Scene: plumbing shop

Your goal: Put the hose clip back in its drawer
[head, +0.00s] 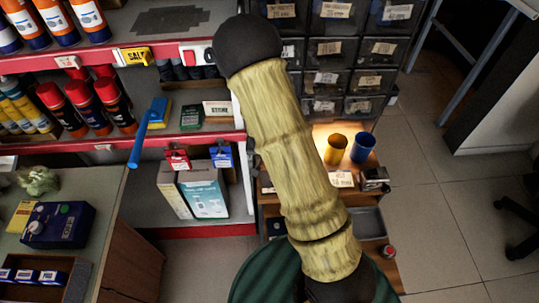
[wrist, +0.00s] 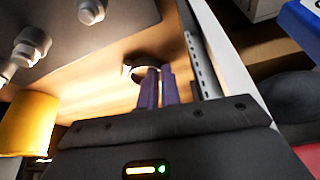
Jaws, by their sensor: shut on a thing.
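In the wrist view my gripper (wrist: 160,72) shows two purple fingers close together, shut on the hose clip (wrist: 136,62), a small dark ring at the fingertips. The clip is in front of a lit wooden surface (wrist: 95,90); I cannot tell whether it touches it. In the head view my own arm hides the gripper and the clip. A cabinet of dark labelled drawers (head: 331,48) stands at the top right of the head view. Its drawer fronts look shut where visible, and their labels are too small to read. My arm covers part of its left side.
A yellow cup (head: 336,149) and a blue cup (head: 362,148) stand on the wooden bench below the drawers; the yellow cup (wrist: 28,122) is also at left in the wrist view. Stocked shelves (head: 185,137) stand left. Metal fittings (wrist: 32,42) show near the gripper.

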